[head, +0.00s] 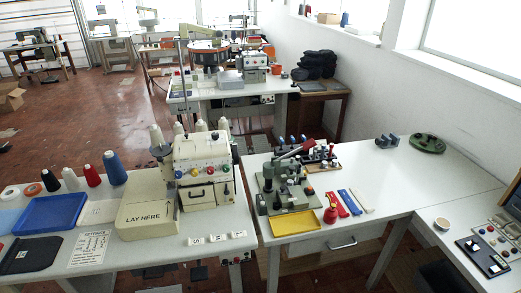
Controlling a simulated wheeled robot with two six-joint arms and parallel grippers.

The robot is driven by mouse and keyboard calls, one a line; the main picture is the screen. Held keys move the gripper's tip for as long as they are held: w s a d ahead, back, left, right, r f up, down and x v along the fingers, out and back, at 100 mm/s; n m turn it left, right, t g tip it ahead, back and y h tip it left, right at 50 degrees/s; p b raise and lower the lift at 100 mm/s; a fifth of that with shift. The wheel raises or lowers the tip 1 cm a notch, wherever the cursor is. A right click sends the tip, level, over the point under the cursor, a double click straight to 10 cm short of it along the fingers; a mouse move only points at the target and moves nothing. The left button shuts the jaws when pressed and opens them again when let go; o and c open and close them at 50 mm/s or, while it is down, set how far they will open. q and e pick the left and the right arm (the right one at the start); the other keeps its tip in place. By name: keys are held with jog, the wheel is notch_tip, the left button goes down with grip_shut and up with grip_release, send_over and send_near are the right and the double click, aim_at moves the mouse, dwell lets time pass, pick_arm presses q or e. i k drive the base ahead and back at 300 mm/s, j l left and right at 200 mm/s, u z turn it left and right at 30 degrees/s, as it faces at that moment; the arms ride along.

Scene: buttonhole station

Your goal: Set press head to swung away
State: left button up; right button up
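A grey-green hand press (288,188) stands on the white table right of centre. Neither of my grippers is in view.
A yellow tray (296,223) lies in front of the press. A red round-bottomed container (331,213) and red and blue strips (350,202) lie to its right. A sewing machine (204,168) stands to its left. The right table (412,180) has bare room.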

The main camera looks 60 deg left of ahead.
aim_at(272, 168)
jog(key=u, duration=1.85)
